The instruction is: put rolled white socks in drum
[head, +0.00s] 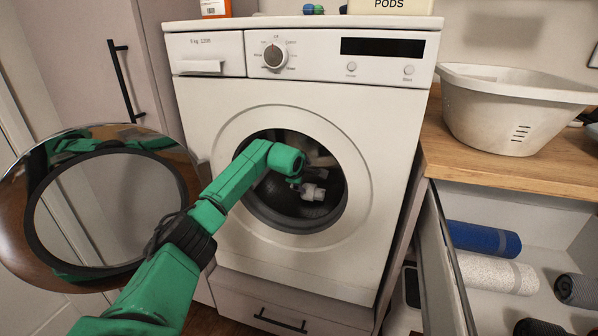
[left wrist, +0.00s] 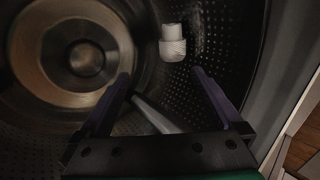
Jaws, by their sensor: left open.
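The washer drum (head: 270,200) is seen through the round opening of the white washing machine (head: 215,130). My left arm reaches into the opening, with the left gripper (head: 297,184) at its end inside. The rolled white socks (head: 313,192) show just beside the gripper. In the left wrist view, my left gripper (left wrist: 161,75) is open, with nothing between its fingers. The white roll (left wrist: 173,45) is beyond the fingertips, apart from them, against the perforated drum wall (left wrist: 215,45). I cannot tell what it rests on. My right gripper is not in view.
The round door (head: 185,165) stands open at left, beside my arm. A white basket (head: 515,105) is on the wooden counter (head: 500,160). Below it, an open drawer holds a blue roll (head: 483,238), a speckled white roll (head: 497,272) and dark rolls.

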